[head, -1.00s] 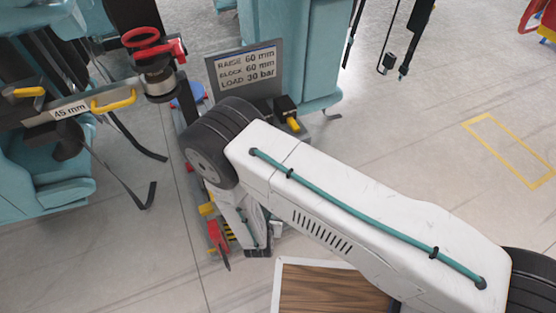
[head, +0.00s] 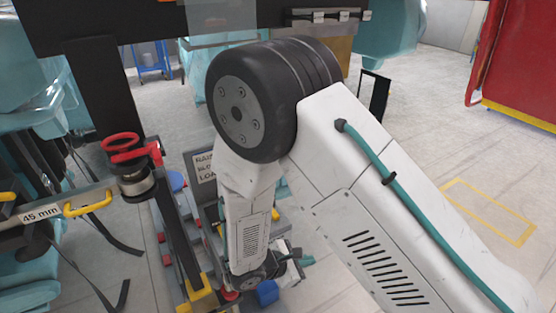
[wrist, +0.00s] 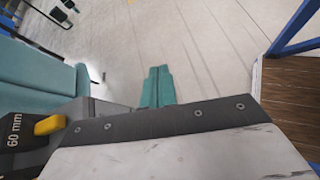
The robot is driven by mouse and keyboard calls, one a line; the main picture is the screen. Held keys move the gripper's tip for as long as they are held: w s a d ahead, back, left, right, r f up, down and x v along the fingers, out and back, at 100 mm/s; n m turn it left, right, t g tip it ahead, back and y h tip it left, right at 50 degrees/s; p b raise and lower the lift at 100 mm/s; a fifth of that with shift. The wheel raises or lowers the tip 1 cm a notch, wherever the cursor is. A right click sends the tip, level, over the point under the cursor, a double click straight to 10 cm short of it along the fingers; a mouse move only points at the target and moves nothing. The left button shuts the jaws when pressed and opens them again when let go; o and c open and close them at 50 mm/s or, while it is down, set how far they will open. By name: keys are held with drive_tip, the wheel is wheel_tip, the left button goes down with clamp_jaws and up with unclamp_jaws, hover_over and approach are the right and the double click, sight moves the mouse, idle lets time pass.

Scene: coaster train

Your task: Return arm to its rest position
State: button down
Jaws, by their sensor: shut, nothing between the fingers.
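My gripper (wrist: 158,87) shows in the wrist view as two teal fingers closed together, with nothing between them. They point out over the bare pale floor. In the head view my white arm is folded, with its black elbow joint (head: 265,98) high in the picture and the forearm (head: 248,205) hanging down. My wrist end is low in the middle, close to the coloured equipment on the floor, and mostly hidden there.
A red-handled device (head: 133,165) and a 45 mm bar (head: 45,212) stand left of my arm. A partly hidden sign (head: 200,167) is behind the forearm. In the wrist view a 60 mm block (wrist: 25,135) is lower left and a wooden surface (wrist: 285,100) right.

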drive_tip(key=s+d+r+m+g+y, duration=0.1)
drive_tip(key=s+d+r+m+y, duration=0.2)
drive_tip(key=r, duration=0.9)
drive_tip(key=s+d+r+m+g+y, duration=0.1)
drive_tip(key=s+d+r+m+y, duration=0.2)
drive_tip(key=s+d+r+m, duration=0.6)
drive_tip(key=s+d+r+m+g+y, duration=0.2)
drive_tip(key=s+d+r+m+y, duration=0.2)
drive_tip(key=r, duration=1.1)
drive_tip(key=s+d+m, duration=0.3)
drive_tip(key=m, duration=0.2)
drive_tip(key=shift+s, duration=0.15)
